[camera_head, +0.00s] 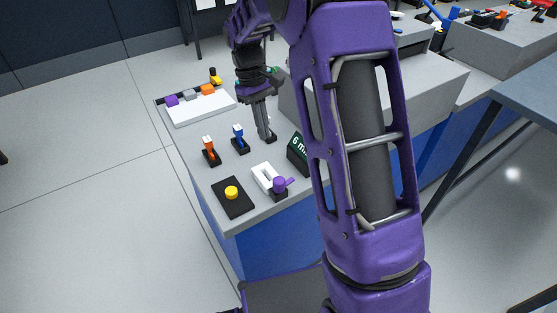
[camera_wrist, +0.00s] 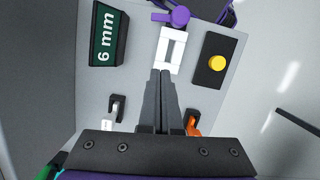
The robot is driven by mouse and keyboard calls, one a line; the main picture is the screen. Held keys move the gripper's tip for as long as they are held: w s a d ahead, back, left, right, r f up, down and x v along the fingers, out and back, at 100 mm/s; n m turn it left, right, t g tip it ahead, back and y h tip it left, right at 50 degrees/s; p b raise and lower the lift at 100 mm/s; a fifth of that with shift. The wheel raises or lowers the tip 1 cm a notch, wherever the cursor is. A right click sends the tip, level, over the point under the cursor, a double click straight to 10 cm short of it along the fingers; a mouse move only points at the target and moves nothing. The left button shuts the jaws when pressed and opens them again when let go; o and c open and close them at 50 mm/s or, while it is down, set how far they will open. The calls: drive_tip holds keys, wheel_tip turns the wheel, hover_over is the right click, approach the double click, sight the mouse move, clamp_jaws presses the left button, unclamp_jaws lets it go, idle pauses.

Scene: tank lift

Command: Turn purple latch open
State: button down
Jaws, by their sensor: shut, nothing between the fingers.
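The purple latch (camera_head: 280,185) stands at the near end of the panel, beside the white slotted bracket (camera_head: 263,175). In the wrist view the purple latch (camera_wrist: 179,16) is at the top centre, its small arm pointing left, just past the end of the white bracket (camera_wrist: 163,48). My gripper (camera_head: 265,129) points down over the panel, beyond the latch and apart from it. In the wrist view my gripper (camera_wrist: 161,73) has its fingers together and empty, with their tips over the near end of the bracket in the picture.
An orange switch (camera_head: 209,152) and a blue switch (camera_head: 239,139) stand left of my gripper. A yellow button (camera_head: 231,192) on a black plate lies left of the latch. A green "6 mm" sign (camera_head: 298,151) stands to the right. A white tray (camera_head: 205,109) lies farther back.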

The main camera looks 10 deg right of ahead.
sight(272, 171)
drive_tip(key=b+x, duration=0.1)
drive_tip(key=x, duration=0.8)
drive_tip(key=shift+s+f+b, duration=0.1)
drive_tip(key=shift+f+b, duration=0.05)
drive_tip(key=shift+b, duration=0.2)
drive_tip(key=s, duration=0.1)
drive_tip(key=s+d, duration=0.1)
drive_tip(key=shift+s+d+f, duration=0.2)
drive_tip(key=shift+s+f, duration=0.05)
drive_tip(key=shift+s, duration=0.1)
drive_tip(key=shift+s+d, duration=0.2)
drive_tip(key=shift+s, duration=0.3)
drive_tip(key=shift+s+d+r, duration=0.15)
drive_tip(key=shift+s+d, duration=0.05)
drive_tip(key=shift+s+d+m+p, duration=0.2)
drive_tip(key=shift+s+m+p, duration=0.15)
drive_tip(key=shift+m, duration=0.55)
